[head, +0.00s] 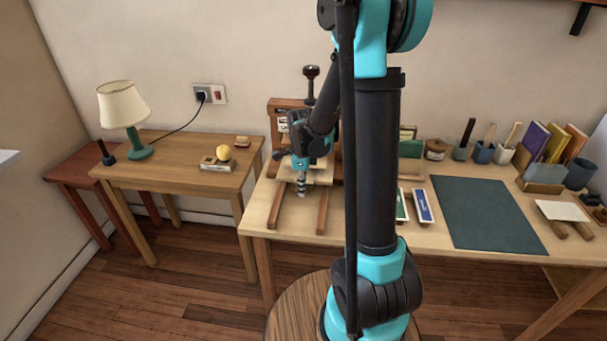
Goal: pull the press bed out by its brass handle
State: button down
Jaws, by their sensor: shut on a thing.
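The wooden press (276,107) stands at the back of the workbench, with a dark screw knob on top. Its pale press bed (322,175) lies low in the frame, above two brown rails (322,210) that run toward the front of the bench. My gripper (302,190) points down at the front edge of the bed, between the rails. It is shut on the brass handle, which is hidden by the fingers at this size. My arm covers part of the press's right side.
A green mat (487,214), several pots and books fill the bench's right side. A blue-and-white item (423,205) lies right of the rails. The bench top (263,213) is bare around the rail ends. A side table (180,176) with a lamp (124,108) stands left.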

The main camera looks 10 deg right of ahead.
jog(key=shift+s+a, duration=0.85)
jog(key=shift+s, duration=1.75)
jog(key=shift+s+a, duration=0.85)
jog(key=shift+s, duration=1.75)
jog(key=shift+s+a, duration=0.85)
jog(key=shift+s, duration=1.75)
jog(key=c, duration=1.8)
grip_release()
jog(key=shift+r, duration=0.1)
notch_tip(320, 180, up, 8)
